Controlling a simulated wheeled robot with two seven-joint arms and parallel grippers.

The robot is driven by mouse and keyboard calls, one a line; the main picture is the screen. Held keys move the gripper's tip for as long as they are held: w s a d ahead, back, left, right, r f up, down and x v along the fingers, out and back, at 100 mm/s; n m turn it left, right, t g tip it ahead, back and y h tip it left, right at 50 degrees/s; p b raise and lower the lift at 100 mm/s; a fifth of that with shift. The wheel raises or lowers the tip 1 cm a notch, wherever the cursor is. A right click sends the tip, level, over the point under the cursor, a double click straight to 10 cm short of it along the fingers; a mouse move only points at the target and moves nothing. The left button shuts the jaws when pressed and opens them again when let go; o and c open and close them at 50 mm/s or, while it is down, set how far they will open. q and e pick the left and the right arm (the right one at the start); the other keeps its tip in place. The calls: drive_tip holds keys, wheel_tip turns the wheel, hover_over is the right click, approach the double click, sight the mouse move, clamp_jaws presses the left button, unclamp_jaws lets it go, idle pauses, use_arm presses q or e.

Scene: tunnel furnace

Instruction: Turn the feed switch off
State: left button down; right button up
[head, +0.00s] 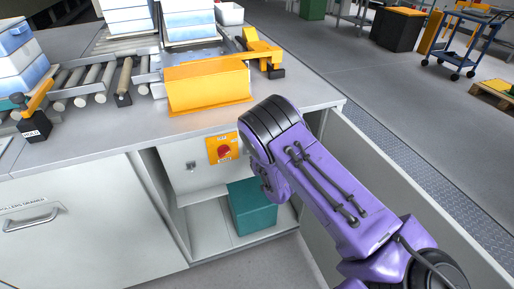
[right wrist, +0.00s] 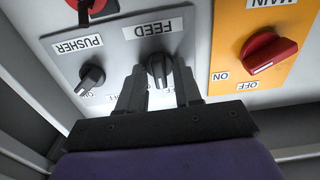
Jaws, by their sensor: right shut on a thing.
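The feed switch (right wrist: 158,72) is a black knob on a grey panel under an upside-down FEED label in the right wrist view. My right gripper (right wrist: 158,88) has its two dark fingers on either side of the knob and is shut on it. In the head view my purple right arm reaches into the open cabinet and hides the feed switch. My left gripper is not in view.
The black pusher knob (right wrist: 92,77) sits left of the feed switch. The red main switch (right wrist: 270,57) on a yellow plate sits right, also visible in the head view (head: 224,152). An open cabinet door (head: 400,190) stands right of my arm. A teal box (head: 252,207) lies below.

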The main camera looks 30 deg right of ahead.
drive_tip(key=shift+f, duration=0.1)
drive_tip(key=o, duration=0.7)
drive_tip(key=v, duration=1)
drive_tip(key=shift+s, duration=0.3)
